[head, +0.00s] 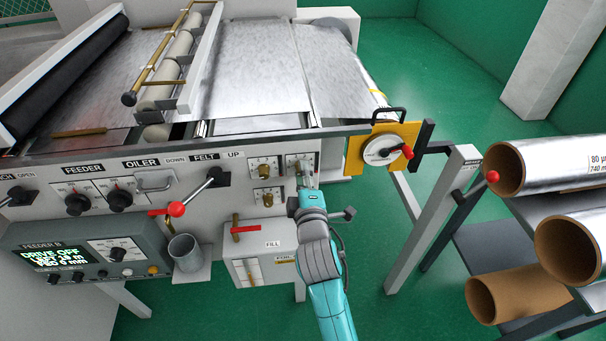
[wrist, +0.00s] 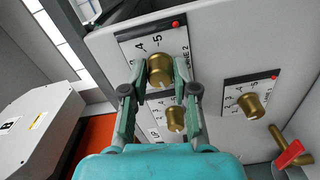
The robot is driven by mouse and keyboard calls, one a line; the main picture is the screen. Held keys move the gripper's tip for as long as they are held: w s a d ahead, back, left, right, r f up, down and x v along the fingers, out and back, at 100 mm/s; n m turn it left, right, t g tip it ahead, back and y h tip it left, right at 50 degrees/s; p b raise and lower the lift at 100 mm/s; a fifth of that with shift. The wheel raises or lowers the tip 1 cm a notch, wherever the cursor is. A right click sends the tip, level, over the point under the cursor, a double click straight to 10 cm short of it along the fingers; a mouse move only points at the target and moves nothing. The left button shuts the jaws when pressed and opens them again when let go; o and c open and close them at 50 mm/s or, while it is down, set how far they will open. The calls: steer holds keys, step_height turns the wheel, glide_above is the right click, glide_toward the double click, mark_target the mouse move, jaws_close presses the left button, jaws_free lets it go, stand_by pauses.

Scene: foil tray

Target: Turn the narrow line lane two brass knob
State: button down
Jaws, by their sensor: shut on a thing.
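In the wrist view a brass knob (wrist: 160,68) sits on a white dial plate whose edge label appears to read LANE 2. Scale marks 4 and 5 show above the knob. My gripper (wrist: 161,78) has one finger on each side of the knob and is shut on it. The knob's pointer and the lower scale are hidden by the fingers. In the head view my gripper (head: 303,182) reaches up to the right-hand dial plate (head: 294,160) on the machine front, and covers the knob there.
Another brass knob (wrist: 175,118) lies just below, between my fingers in the wrist view. A further brass knob (wrist: 250,104) is to the right, above a red-handled brass valve (wrist: 288,152). In the head view a yellow plate with a crank (head: 383,152) stands close on the right.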

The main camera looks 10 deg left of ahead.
steer(key=shift+n, duration=0.3)
stand_by(0.4)
steer(key=c, duration=0.9)
jaws_free()
steer(key=v, duration=1.2)
